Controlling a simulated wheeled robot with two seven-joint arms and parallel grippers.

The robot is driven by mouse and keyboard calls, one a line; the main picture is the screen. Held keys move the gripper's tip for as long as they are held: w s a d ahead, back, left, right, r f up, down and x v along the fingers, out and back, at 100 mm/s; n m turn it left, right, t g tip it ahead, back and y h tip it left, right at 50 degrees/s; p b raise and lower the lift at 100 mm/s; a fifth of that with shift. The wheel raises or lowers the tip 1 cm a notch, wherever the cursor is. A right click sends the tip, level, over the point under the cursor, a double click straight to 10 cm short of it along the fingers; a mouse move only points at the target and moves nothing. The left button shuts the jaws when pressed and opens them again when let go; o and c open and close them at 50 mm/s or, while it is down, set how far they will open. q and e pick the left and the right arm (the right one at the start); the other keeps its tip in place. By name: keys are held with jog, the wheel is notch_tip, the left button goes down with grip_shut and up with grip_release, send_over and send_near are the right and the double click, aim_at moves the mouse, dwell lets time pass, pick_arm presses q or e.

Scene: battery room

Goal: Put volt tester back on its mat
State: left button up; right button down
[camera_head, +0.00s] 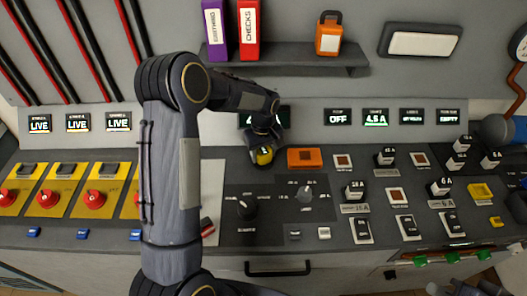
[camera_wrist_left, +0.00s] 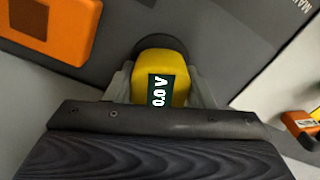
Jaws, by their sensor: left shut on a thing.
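The volt tester (camera_head: 264,156) is yellow and sits in my left gripper (camera_head: 264,147), just left of an orange block on the dark bench. In the left wrist view the tester (camera_wrist_left: 175,68) shows a dark display reading 0.0 V, with the fingers of my left gripper (camera_wrist_left: 165,85) shut on both sides. A dark rounded shape (camera_wrist_left: 150,44) shows at its far end; I cannot tell whether this is the mat or part of the tester. Contact with the bench is unclear. Grey parts, apparently my right gripper (camera_head: 462,288), show at the bottom right edge, mostly cut off.
The orange block (camera_head: 304,158) with a dark window lies close right of the tester. Black knobs (camera_head: 247,208) and several labelled fuse blocks (camera_head: 362,229) stand on the bench. Yellow panels with red buttons (camera_head: 94,199) are at left. A shelf (camera_head: 290,60) is above.

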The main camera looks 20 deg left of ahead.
pick_arm(q)
jog(key=shift+f, duration=0.15)
jog(key=o, duration=0.9)
